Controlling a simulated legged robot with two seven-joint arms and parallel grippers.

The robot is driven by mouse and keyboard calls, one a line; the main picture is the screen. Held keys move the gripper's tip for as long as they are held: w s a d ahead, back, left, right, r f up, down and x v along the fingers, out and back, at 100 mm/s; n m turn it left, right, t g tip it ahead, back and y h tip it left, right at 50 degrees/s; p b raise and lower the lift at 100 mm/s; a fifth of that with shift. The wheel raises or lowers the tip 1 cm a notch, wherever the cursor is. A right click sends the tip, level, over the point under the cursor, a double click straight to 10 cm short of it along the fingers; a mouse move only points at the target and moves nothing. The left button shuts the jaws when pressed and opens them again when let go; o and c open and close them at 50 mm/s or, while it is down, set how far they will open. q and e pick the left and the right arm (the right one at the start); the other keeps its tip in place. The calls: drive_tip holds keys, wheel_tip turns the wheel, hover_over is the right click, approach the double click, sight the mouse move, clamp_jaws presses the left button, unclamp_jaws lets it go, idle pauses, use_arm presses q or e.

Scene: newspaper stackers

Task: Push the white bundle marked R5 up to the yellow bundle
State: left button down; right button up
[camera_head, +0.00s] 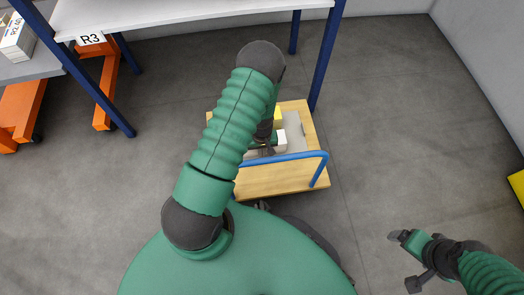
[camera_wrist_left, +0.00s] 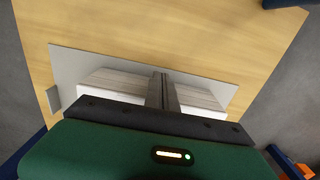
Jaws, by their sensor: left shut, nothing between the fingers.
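The white bundle (camera_head: 282,142) lies on a wooden cart, mostly hidden by my left arm in the head view; no R5 mark is readable. A yellow patch (camera_head: 278,118), likely the yellow bundle, shows just beyond it. My left gripper (camera_head: 266,146) is low over the cart beside the white bundle. In the left wrist view its shut fingers (camera_wrist_left: 163,92) stand against or just before layered paper sides (camera_wrist_left: 118,82), visible on both sides of them; contact cannot be told. My right gripper (camera_head: 406,261) is open and empty, off to the right above the floor.
The wooden cart (camera_head: 265,182) has a blue handle (camera_head: 300,156) on its near side and a grey sheet (camera_wrist_left: 75,65) on its deck. A white table (camera_head: 190,12) with blue legs stands behind. An orange stand marked R3 (camera_head: 91,39) is at left.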

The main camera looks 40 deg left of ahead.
use_arm(q)
drive_tip(key=shift+w+a+p, duration=0.35)
drive_tip(key=shift+w+a, duration=0.9)
drive_tip(key=shift+a, duration=0.3)
drive_tip(key=shift+r, duration=0.15)
wheel_tip(320, 180, up, 10)
drive_tip(key=p, duration=0.9)
drive_tip(key=shift+d, duration=0.1)
